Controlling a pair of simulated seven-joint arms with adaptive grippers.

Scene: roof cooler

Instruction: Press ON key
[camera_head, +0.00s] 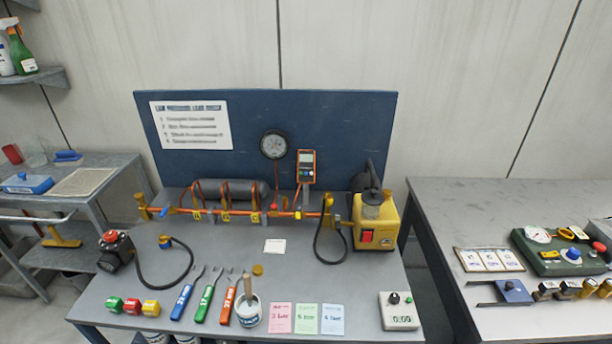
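No key marked ON can be made out at this size. An orange handheld meter (306,166) with a small screen and dark face stands upright against the blue back panel; its keys are too small to read. A yellow pump unit (388,232) at the bench's right has a red switch (367,237) on its front. A pale box (400,318) with a dark knob, a second small control and a display that looks like 0:00 sits at the front right. Neither my left nor my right gripper is in view.
A copper pipe rig (228,212) with yellow valves runs across the bench (215,260). A gauge (274,145) hangs on the panel. A second table (440,205) stands right.

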